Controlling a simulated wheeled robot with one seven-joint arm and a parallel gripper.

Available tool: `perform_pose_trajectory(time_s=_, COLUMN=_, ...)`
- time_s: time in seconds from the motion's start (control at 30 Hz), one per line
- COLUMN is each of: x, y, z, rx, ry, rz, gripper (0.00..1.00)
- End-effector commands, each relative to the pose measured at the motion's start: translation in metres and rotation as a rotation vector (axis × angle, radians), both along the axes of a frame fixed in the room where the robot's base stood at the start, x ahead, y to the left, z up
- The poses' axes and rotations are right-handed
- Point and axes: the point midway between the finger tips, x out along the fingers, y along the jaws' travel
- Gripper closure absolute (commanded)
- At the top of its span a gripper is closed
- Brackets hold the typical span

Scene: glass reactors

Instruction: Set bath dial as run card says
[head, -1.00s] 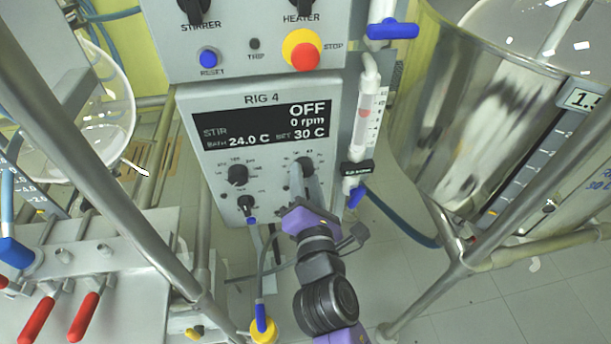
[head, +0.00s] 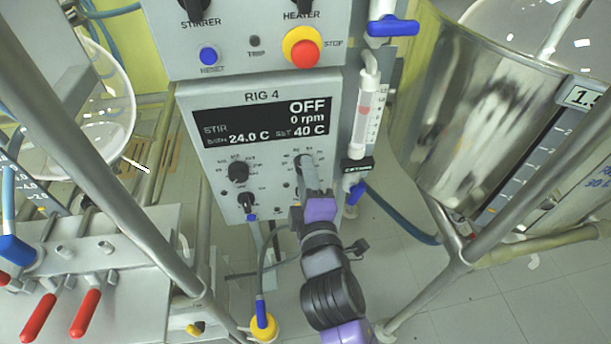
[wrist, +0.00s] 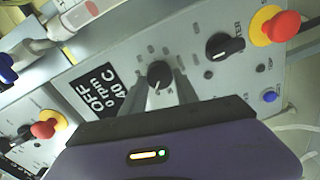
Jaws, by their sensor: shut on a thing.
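The RIG 4 control box (head: 214,100) faces me in the head view. Its display (head: 262,120) reads OFF, 0 rpm, bath 24.0 C and set 40 C. My gripper (head: 306,172) is at the right-hand dial on this box, with its fingers shut on the dial. In the wrist view the black dial (wrist: 160,74) shows between the two fingertips, with a pale pointer line on it. In the head view the fingers mostly hide that dial. A run card cannot be made out in these frames.
Left of the held dial are a larger black knob (head: 238,172) and a smaller one (head: 247,200). Above are the red stop button (head: 304,53) and blue reset button (head: 208,56). A flow tube (head: 364,110) stands close on the right. Metal frame poles (head: 110,200) flank the box.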

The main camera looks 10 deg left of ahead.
Motion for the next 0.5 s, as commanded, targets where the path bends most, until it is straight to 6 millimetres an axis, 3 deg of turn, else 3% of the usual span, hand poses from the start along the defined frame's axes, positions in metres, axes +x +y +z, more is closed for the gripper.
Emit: perform_pose_trajectory(time_s=0.5, x=0.0004, y=-0.0016, z=-0.0021, rx=0.472, ry=0.138, rz=-0.001, gripper=1.00)
